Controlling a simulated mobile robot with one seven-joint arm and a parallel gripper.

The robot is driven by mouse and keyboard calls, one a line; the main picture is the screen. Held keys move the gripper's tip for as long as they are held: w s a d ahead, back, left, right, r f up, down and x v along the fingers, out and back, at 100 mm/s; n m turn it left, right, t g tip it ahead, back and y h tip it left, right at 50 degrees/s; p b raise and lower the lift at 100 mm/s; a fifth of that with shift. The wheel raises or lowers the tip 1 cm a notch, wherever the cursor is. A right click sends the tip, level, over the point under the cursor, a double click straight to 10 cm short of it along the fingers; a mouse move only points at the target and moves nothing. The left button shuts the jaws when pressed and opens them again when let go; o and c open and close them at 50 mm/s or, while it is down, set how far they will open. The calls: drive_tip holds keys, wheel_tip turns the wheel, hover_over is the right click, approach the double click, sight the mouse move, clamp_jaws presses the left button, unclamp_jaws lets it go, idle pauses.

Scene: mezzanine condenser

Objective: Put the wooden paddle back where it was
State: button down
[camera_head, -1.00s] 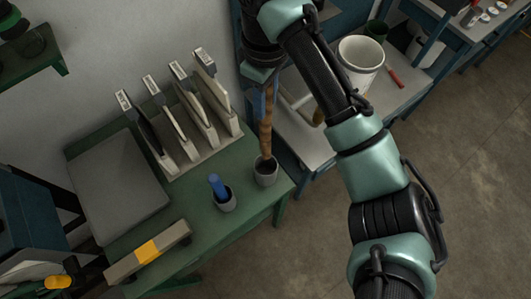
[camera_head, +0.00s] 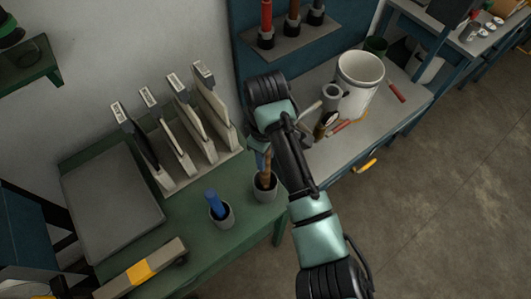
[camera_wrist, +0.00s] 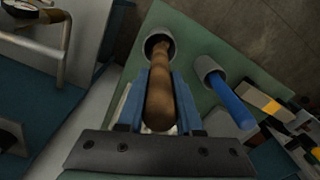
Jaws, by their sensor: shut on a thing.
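The wooden paddle (camera_wrist: 160,98) shows as a brown, rounded wooden shaft. My gripper (camera_wrist: 160,76) is shut on it, with a blue finger on each side. The paddle's far end goes into the mouth of a grey cup (camera_wrist: 157,36) in the wrist view. In the head view a short stretch of the paddle (camera_head: 265,177) shows upright in the same cup (camera_head: 265,192), near the green table's right edge. My gripper (camera_head: 263,158) is just above that cup, partly hidden by my arm. How deep the paddle sits is hidden.
A second grey cup (camera_head: 222,215) with a blue-handled tool (camera_head: 213,200) stands to the left. Behind are a rack of upright boards (camera_head: 205,155) and a grey plate (camera_head: 110,205). A bench at right holds a white bucket (camera_head: 358,82) and several small tools.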

drive_tip(key=shift+f, duration=0.2)
drive_tip(key=c, duration=0.6)
unclamp_jaws()
